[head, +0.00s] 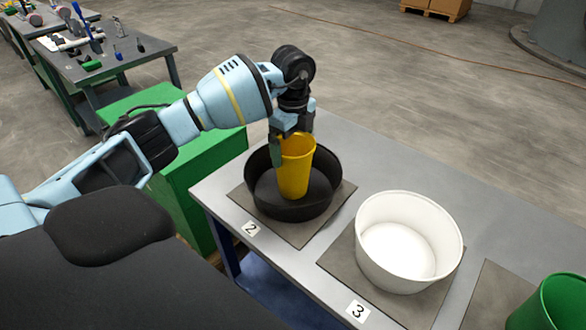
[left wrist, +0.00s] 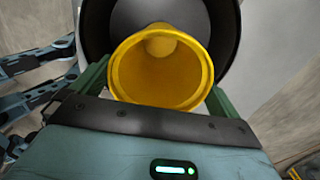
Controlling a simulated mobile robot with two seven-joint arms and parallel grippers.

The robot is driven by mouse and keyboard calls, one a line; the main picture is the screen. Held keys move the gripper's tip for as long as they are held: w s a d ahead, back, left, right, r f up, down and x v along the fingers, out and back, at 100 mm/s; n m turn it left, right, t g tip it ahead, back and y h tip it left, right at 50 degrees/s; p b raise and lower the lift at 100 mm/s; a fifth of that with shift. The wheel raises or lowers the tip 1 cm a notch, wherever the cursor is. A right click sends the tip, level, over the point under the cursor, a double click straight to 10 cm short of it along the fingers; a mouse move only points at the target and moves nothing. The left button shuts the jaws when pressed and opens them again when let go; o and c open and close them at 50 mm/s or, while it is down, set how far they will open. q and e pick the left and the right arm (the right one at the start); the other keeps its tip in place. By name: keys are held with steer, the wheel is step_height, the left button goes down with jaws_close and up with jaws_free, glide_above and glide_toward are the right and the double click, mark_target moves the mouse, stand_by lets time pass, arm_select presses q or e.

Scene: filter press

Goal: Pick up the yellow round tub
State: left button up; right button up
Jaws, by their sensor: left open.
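The yellow round tub (head: 297,170) is a tall tapered cup. It stands upright inside a black round basin (head: 322,205) on the mat marked 2. My left gripper (head: 283,143) is at the tub's upper rim, coming from above. In the left wrist view the tub (left wrist: 160,70) shows its open mouth between the two green fingers of my left gripper (left wrist: 158,92). The fingers are open, one on each side of the tub; I cannot tell whether either touches it. My right gripper is not in view.
A white tub (head: 408,240) stands on the mat marked 3, right of the black basin. A green tub (head: 550,305) is at the lower right edge. The grey table (head: 400,170) is clear behind them. A tool bench (head: 110,65) stands at the far left.

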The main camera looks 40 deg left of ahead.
arm_select(q)
steer(key=c, duration=1)
steer(key=shift+o, duration=0.2)
steer(key=shift+r, duration=0.1)
